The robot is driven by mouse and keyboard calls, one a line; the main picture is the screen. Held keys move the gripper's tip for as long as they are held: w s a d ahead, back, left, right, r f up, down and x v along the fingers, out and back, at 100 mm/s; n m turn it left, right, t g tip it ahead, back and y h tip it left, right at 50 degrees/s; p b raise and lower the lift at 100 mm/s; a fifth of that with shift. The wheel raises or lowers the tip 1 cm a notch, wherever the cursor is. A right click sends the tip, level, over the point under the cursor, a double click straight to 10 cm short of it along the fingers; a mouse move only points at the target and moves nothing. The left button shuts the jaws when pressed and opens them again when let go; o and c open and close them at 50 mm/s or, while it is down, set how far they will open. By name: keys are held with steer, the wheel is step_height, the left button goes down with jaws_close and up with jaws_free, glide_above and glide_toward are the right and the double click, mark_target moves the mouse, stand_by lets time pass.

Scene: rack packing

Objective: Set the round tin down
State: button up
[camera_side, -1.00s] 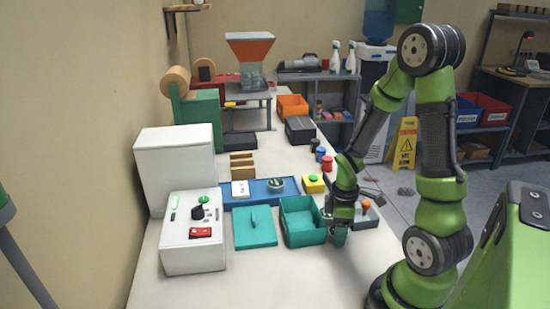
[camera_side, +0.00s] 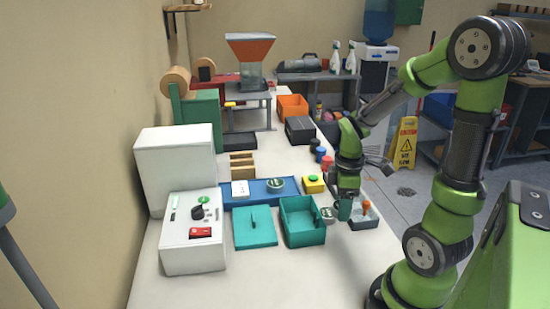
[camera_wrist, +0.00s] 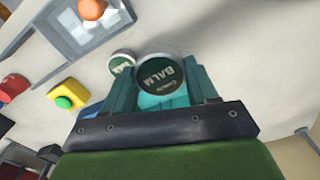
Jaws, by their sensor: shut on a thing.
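My gripper (camera_wrist: 160,90) is shut on a round tin (camera_wrist: 160,74) with a dark lid reading "BALM". In the wrist view the lid faces the camera between the two teal fingers. In the side view my gripper (camera_side: 345,208) is between the open teal box and the grey tray; the held tin is not clearly visible there. I cannot tell whether it touches the table. A second round tin (camera_wrist: 122,62) is close beside the held one in the wrist view. It also shows on the table (camera_side: 328,214), right of the teal box.
The open teal box (camera_side: 303,235) and its flat lid (camera_side: 255,228) are left of my gripper. A grey tray (camera_side: 372,220) with an orange-knobbed item is close on the right. A yellow button box (camera_side: 313,184) and blue tray (camera_side: 240,196) are behind. The front table is clear.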

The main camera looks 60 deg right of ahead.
steer(key=shift+w+a+r, duration=0.25)
steer(key=shift+w+r, duration=0.05)
steer(key=shift+r, duration=0.05)
steer(key=w+a, duration=0.2)
steer(key=w, duration=0.8)
steer(key=m, duration=0.1)
glide_above(301, 228)
step_height(301, 228, down, 4)
steer(key=shift+f, duration=2.3)
steer(key=shift+f, duration=0.15)
steer(key=o, duration=1.1)
